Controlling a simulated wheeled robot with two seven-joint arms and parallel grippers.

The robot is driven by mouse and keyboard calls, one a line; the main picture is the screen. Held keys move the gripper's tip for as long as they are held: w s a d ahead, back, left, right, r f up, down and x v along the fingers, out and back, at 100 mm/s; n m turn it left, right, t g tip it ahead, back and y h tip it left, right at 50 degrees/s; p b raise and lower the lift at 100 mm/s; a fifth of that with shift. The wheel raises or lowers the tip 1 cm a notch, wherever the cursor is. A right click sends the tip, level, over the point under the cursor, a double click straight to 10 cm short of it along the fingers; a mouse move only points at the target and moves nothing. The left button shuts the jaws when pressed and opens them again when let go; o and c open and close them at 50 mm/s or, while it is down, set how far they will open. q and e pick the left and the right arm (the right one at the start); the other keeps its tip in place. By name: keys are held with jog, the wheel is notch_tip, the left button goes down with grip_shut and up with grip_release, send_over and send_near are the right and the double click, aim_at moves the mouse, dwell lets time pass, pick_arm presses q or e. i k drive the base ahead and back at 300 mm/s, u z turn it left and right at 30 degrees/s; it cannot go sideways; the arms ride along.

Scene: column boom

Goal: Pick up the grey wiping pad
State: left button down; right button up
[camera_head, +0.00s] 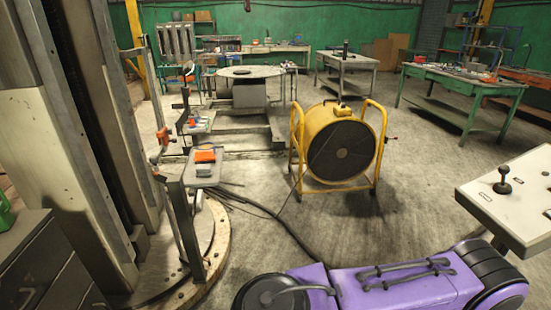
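I cannot make out a grey wiping pad for certain. A small grey tray (198,180) stands on the column's base side, left of centre, with an orange item (205,156) on it. A small light grey block-like shape (198,199) shows just below the tray; it is too small to identify. Neither of my grippers is in view.
A yellow drum fan (342,150) stands on the floor at centre. A tall steel column (70,140) blocks the left. A control box (510,200) with a joystick is at right. Cables (270,212) cross the floor. Green workbenches (460,85) stand behind.

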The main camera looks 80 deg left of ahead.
aim_at(202, 170)
jog(key=u, duration=3.35)
